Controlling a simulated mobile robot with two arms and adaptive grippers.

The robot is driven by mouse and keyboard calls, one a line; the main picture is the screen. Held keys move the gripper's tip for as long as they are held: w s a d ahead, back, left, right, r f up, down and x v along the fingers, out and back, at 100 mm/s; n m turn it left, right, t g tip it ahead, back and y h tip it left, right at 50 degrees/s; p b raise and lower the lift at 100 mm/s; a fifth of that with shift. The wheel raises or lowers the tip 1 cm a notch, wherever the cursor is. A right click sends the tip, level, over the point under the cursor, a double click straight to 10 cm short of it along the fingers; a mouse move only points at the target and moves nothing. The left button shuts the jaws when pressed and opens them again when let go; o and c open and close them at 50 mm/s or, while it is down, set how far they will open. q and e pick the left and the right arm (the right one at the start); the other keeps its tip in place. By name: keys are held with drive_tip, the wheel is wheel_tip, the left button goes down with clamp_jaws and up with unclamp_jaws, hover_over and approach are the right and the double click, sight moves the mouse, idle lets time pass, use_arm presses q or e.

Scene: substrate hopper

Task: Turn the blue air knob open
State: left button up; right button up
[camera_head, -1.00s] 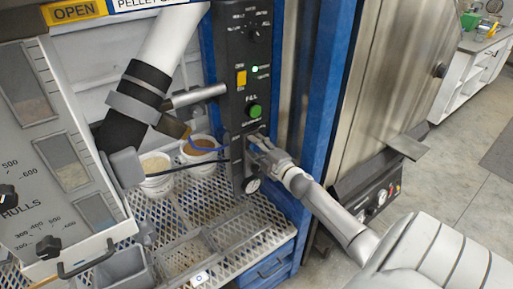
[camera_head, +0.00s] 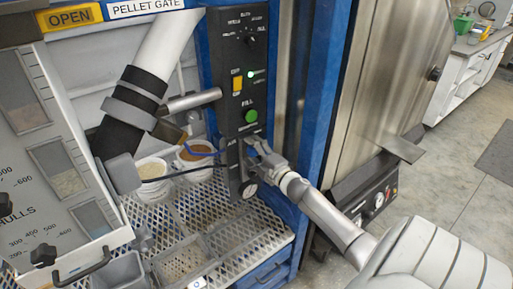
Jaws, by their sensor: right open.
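A black control panel (camera_head: 238,70) stands upright on the blue frame, with the air section at its lower part. My right gripper (camera_head: 249,150) is at that section, just below the green fill button (camera_head: 251,116). Its fingers are open and point toward the panel face. Contact between fingers and panel cannot be made out. My left gripper is not in view.
Two white buckets (camera_head: 152,188) stand left of the panel on a metal mesh shelf (camera_head: 252,222). A grey hulls hopper (camera_head: 45,170) is at the left. A steel cabinet (camera_head: 385,85) stands to the right.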

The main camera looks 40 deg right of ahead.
drive_tip(key=s+a, duration=0.1)
drive_tip(key=s, duration=1.1)
drive_tip(key=shift+a, duration=0.2)
